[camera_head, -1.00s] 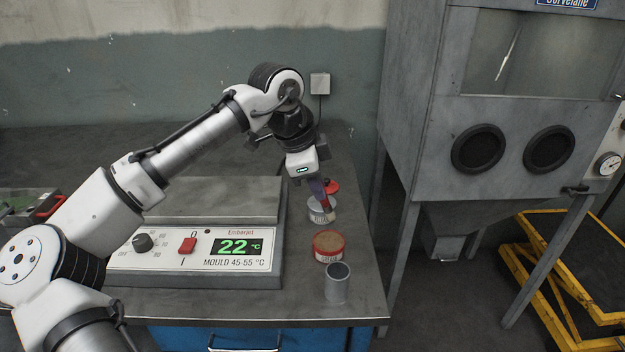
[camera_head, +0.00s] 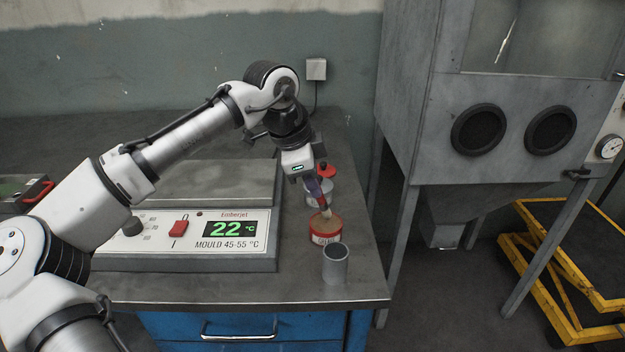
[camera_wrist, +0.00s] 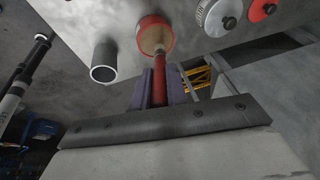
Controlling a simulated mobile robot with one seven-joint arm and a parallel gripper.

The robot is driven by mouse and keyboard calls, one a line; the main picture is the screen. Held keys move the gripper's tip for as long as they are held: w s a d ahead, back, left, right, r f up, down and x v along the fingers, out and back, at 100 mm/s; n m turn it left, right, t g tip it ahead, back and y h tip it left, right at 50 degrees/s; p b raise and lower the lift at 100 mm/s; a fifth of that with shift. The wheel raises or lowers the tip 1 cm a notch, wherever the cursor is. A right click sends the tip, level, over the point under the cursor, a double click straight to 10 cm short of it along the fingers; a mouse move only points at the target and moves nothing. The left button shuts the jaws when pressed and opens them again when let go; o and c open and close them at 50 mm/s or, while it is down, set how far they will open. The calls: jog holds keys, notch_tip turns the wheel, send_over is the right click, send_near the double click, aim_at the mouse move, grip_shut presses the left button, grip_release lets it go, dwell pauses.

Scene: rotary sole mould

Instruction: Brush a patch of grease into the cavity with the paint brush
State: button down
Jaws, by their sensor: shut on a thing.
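My gripper (camera_head: 318,191) is shut on the paint brush, whose red handle (camera_wrist: 159,85) stands between the purple fingers in the wrist view. The brush's pale bristle end (camera_head: 326,212) points down at the open red tin of tan grease (camera_head: 327,239). In the wrist view the bristle end overlaps the tin (camera_wrist: 153,33); I cannot tell whether it touches the grease. No mould cavity can be made out in these views.
A grey open cylinder (camera_head: 336,265) stands in front of the tin, near the bench edge. A pale tin (camera_head: 313,197) and a red knobbed lid (camera_head: 327,170) are behind. The heater panel (camera_head: 185,238) reads 22 °C, left of the tins. A grey cabinet (camera_head: 415,75) stands to the right.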

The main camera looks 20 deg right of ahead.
jog(key=shift+f, duration=0.6)
dwell(0.7)
jog(key=shift+f, duration=0.1)
dwell(1.8)
notch_tip(320, 180, up, 7)
jog(key=p, duration=0.7)
dwell(0.8)
